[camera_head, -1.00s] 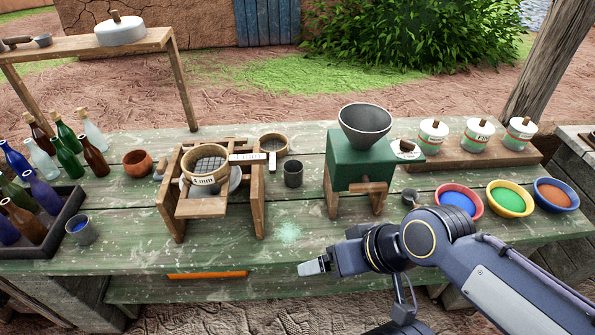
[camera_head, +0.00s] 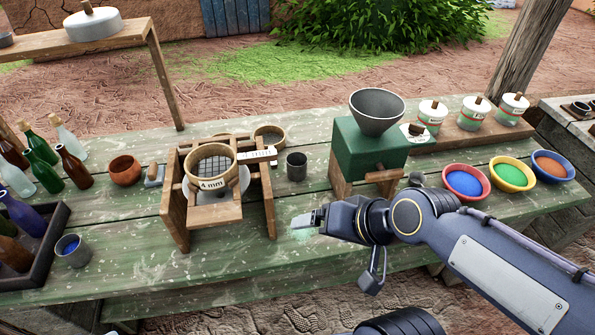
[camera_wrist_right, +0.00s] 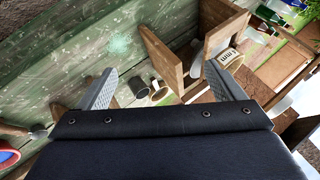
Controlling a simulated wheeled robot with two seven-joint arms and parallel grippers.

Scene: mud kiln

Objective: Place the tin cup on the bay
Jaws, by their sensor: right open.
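A small grey metal cup (camera_head: 297,166) stands upright on the green table, between the wooden sieve stand (camera_head: 176,218) and the green grinder (camera_head: 350,143). It also shows in the right wrist view (camera_wrist_right: 140,89), between the spread fingers. A second grey cup (camera_head: 73,252), with blue inside, stands at the left by the bottle tray. My right gripper (camera_head: 308,220) is over the front of the table, nearer the front edge than the first cup and apart from it. In the right wrist view its fingers (camera_wrist_right: 160,84) are open and empty. I cannot tell which place is the bay. My left gripper is not in view.
The sieve (camera_head: 212,185) sits on its stand, with a small round sieve (camera_head: 269,136) behind. Bottles fill the left end. The front strip of table between stand and gripper is clear.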

